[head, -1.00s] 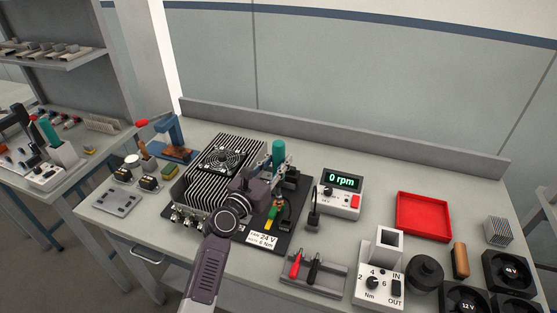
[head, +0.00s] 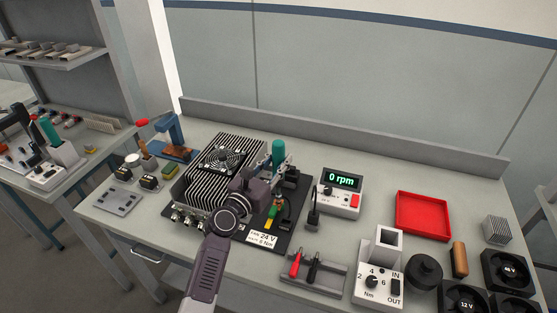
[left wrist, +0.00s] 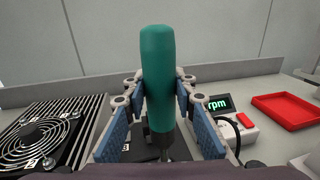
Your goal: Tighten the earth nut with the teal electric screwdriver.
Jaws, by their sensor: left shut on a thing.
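The teal electric screwdriver (head: 278,153) stands upright over the black base plate, beside the finned housing with the fan. My left gripper (head: 268,172) is shut on it. In the left wrist view the teal screwdriver (left wrist: 158,75) rises between the blue finger pads of my left gripper (left wrist: 160,120), and its dark lower end points down. The earth nut is hidden behind my gripper and the tool, so I cannot tell whether the tip touches it. A green and yellow wire (head: 272,215) shows just in front on the plate. My right gripper is not in view.
The finned housing (head: 190,190) stands close left of my gripper. The meter (head: 340,195) reading 0 rpm is to the right. A torque setting box (head: 378,275), probe rack (head: 312,285) and red tray (head: 424,200) are further right. The table behind the meter is clear.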

